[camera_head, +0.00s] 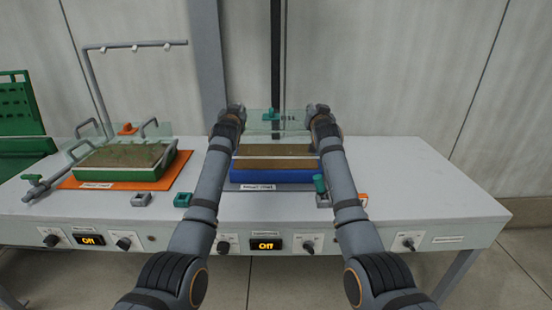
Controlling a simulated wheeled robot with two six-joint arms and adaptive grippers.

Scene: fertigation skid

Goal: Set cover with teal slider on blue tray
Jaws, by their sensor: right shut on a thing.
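The clear cover (290,122) with the teal slider (270,115) is upright or tilted above the back of the blue tray (290,174); I cannot tell its exact angle. The blue tray holds brown material and stands in the middle of the bench. My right gripper (318,111) is shut on the cover's right side. My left gripper (233,112) is at the cover's left side; its fingers are too small and hidden to tell their state. My forearms hide the tray's side edges.
On the left, a green tray (112,174) on an orange mat (68,183) has a clear cover with an orange slider (127,129). A grey pipe frame (90,80) rises behind it. The bench's right side is clear.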

